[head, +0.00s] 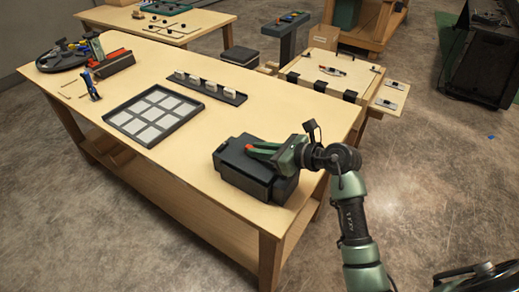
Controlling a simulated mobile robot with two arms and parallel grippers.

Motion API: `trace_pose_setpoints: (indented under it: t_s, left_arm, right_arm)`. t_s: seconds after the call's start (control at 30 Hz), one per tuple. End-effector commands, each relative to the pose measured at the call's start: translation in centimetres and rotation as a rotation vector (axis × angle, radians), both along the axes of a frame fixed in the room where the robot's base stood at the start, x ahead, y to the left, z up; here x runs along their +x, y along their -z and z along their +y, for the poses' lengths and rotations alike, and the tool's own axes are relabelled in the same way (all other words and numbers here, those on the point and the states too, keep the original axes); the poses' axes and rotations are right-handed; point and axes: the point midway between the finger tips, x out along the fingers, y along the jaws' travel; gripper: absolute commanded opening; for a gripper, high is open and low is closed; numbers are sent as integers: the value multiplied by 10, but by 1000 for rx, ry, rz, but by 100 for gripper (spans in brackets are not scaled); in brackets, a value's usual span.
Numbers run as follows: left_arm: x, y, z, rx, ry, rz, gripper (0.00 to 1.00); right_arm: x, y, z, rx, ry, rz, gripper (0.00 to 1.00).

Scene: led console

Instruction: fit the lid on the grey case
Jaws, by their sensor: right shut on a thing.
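The dark grey case (284,189) sits on the near right corner of the wooden table. A dark lid (240,165) lies over the top of the case; I cannot tell whether it is fully seated. My right gripper (258,149) reaches in from the right, with green fingers over the top of the lid. It is shut on the lid, though its fingers hide the exact grip. My left gripper is not in view.
A dark tray with pale squares (110,119) and a narrow rack with white pieces (239,98) lie on the wooden table (195,150). A round dark tray with tools (45,63) stands at the far left. Bare tabletop lies left of the case.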

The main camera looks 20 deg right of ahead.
Motion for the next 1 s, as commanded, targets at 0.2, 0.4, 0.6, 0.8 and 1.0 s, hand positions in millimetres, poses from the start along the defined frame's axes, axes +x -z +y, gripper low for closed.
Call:
trace_pose_setpoints:
  t_s: [0.2, 0.4, 0.6, 0.8, 1.0]
  left_arm:
    - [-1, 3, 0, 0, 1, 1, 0]
    - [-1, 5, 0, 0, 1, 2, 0]
    - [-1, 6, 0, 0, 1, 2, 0]
    - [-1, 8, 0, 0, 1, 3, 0]
    - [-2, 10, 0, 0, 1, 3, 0]
  right_arm:
    - [0, 3, 0, 1, 0, -1, 0]
    - [0, 5, 0, 1, 0, -1, 0]
    - [0, 8, 0, 0, 0, 0, 0]
    - [0, 10, 0, 1, 0, 1, 0]
    - [0, 13, 0, 0, 0, 0, 0]
